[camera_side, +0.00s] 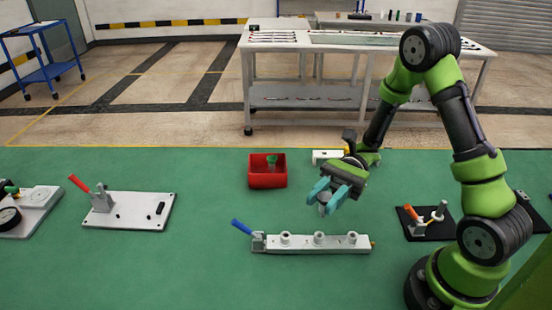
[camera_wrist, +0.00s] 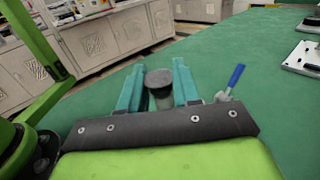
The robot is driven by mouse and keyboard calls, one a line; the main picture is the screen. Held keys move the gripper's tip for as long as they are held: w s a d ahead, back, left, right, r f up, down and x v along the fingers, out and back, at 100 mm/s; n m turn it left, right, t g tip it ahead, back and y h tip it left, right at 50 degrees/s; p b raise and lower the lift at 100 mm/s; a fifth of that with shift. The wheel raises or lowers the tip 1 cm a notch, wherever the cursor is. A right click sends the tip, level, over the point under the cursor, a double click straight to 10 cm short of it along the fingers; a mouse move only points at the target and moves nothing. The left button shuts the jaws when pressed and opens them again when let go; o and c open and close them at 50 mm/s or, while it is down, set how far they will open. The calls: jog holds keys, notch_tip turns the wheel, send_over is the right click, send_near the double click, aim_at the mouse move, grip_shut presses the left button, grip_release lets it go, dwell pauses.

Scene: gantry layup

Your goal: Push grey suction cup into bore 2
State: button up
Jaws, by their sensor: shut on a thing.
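My gripper (camera_side: 328,193) is shut on the grey suction cup (camera_side: 324,207), which hangs below the teal fingers in the side view. In the wrist view the cup (camera_wrist: 160,77) shows as a dark round face between the two fingers (camera_wrist: 159,88). A long metal bar (camera_side: 300,246) with three round raised bores lies on the green table below the gripper. The middle bore (camera_side: 319,238) is almost straight below the cup in the picture, with a gap between them. No bore numbers are readable. A blue-handled clamp (camera_side: 242,227) is at the bar's left end; its handle also shows in the wrist view (camera_wrist: 235,77).
A red bin (camera_side: 267,182) with a green-topped item stands behind the bar. A white block (camera_side: 327,155) is behind the gripper. A white plate with a red-handled clamp (camera_side: 140,211) is left; a black plate with an orange-handled clamp (camera_side: 428,230) is right. The front table is clear.

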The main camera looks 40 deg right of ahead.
aim_at(322, 217)
jog(key=shift+f, duration=2.4)
jog(key=shift+f, duration=1.5)
jog(key=o, duration=1.1)
jog(key=shift+d, duration=0.1)
jog(key=d, duration=0.5)
jog(key=w+d, duration=0.1)
jog(key=d, duration=0.5)
jog(key=w+d, duration=0.1)
jog(key=d, duration=0.4)
jog(key=shift+w+d, duration=0.15)
jog(key=shift+d, duration=0.1)
